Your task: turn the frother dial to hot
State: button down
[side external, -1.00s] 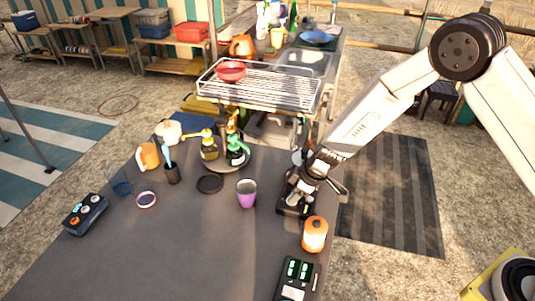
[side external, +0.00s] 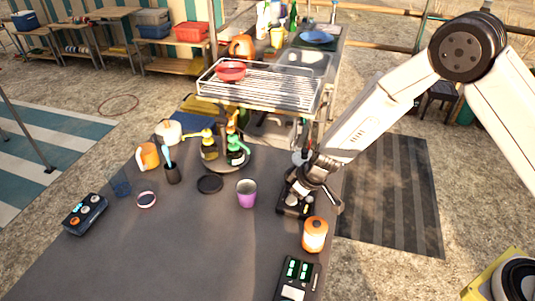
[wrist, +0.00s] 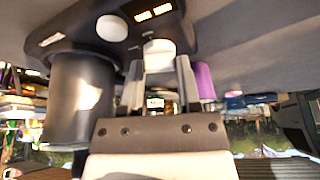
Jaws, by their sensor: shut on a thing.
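The frother (side external: 292,210) is a small black unit at the right edge of the grey table, partly hidden under my gripper (side external: 305,187). Any hot marking is too small to read.
A purple cup (side external: 246,194) stands left of the frother. An orange canister (side external: 315,234) and a black device with green displays (side external: 297,279) stand in front. A black box with knobs (side external: 85,214) lies far left. The front middle of the table is clear.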

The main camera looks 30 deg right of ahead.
jog(key=shift+r+m, duration=0.1)
jog(key=shift+m, duration=0.6)
dwell(0.4)
jog(key=shift+c, duration=1.5)
grip_release()
jog(key=shift+r, duration=0.1)
jog(key=v, duration=0.7)
jog(key=shift+s+r, duration=0.2)
jog(key=shift+a, duration=0.1)
